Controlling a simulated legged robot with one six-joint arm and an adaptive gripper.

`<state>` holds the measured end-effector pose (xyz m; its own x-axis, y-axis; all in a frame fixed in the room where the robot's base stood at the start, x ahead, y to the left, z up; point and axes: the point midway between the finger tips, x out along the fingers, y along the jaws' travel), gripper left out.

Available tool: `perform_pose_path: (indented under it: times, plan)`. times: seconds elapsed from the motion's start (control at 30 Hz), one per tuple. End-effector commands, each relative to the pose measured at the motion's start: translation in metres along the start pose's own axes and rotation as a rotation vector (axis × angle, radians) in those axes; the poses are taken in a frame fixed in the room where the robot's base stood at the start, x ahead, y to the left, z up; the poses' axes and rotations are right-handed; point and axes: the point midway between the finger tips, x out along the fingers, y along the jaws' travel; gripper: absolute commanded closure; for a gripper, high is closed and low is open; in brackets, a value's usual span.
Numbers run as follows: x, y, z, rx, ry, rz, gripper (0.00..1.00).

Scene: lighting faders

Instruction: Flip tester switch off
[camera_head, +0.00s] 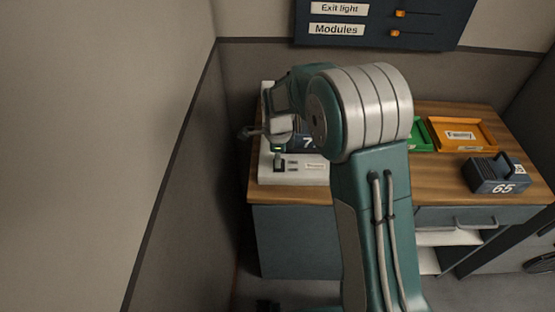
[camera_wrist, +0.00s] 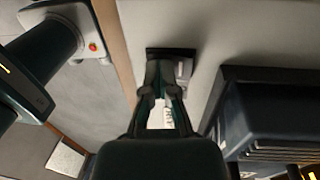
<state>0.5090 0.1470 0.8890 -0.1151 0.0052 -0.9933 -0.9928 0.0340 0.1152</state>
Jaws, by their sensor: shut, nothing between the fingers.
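The pale tester (camera_head: 312,176) stands at the left end of the wooden desk, partly hidden behind my arm. A dark module marked with a 7 (camera_head: 308,143) sits on it; the rest of its number is hidden. In the wrist view this module (camera_wrist: 235,110) is the dark box at right. A dark switch plate (camera_wrist: 172,52) is on the tester's pale top, left of the module in that view. My gripper (camera_wrist: 160,70) is shut and empty, its fingertips over the plate. Contact and the lever's position cannot be told.
Module 65 (camera_head: 500,177) stands on the desk's right. An orange tray (camera_head: 463,134) and a partly hidden green tray (camera_head: 421,139) lie behind it. A wall panel (camera_head: 375,22) with orange-knobbed faders hangs above. A grey wall (camera_head: 190,150) stands close left of the desk.

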Motion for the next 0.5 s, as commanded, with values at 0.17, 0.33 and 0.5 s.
perform_pose_path:
  times: [0.17, 0.33, 0.5]
  plan:
    - [0.004, 0.002, 0.000, 0.000, 0.003, 0.011, 1.00]
    - [0.004, -0.001, 0.000, 0.000, 0.004, 0.012, 1.00]
    - [0.002, -0.008, 0.000, 0.000, 0.004, 0.011, 1.00]
